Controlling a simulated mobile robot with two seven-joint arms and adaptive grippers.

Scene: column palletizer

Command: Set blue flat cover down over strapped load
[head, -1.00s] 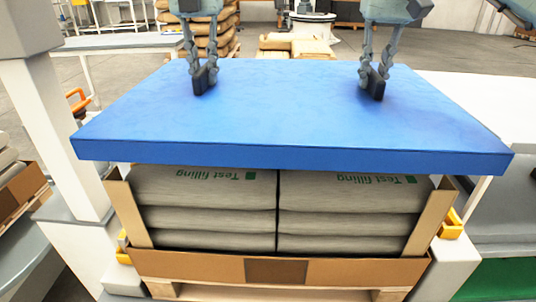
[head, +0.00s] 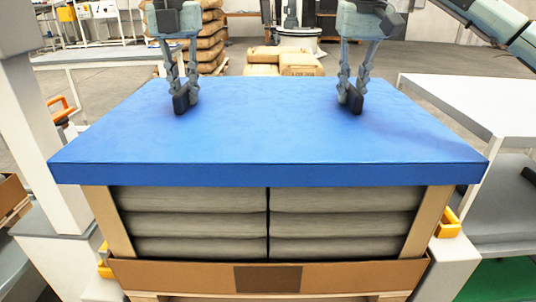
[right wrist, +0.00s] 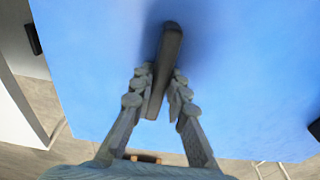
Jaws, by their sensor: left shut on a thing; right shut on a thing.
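The blue flat cover (head: 265,135) lies level over the strapped load (head: 195,222), grey sacks stacked in two columns. Its front rim hides the top of the sacks and meets the tops of the tan corner boards (head: 427,222) in the picture; I cannot tell whether it bears on them. My left gripper (head: 182,92) is shut on the dark left handle (head: 180,105) on the cover. My right gripper (head: 349,90) is shut on the dark right handle (head: 355,101). The right wrist view shows that handle (right wrist: 170,45) between the fingers.
A cardboard tray (head: 190,275) surrounds the base of the load on a wooden pallet. Yellow brackets (head: 447,222) sit beside it. A white table (head: 470,105) stands at the right, a white post (head: 40,130) at the left. Brown sacks (head: 290,62) are stacked behind.

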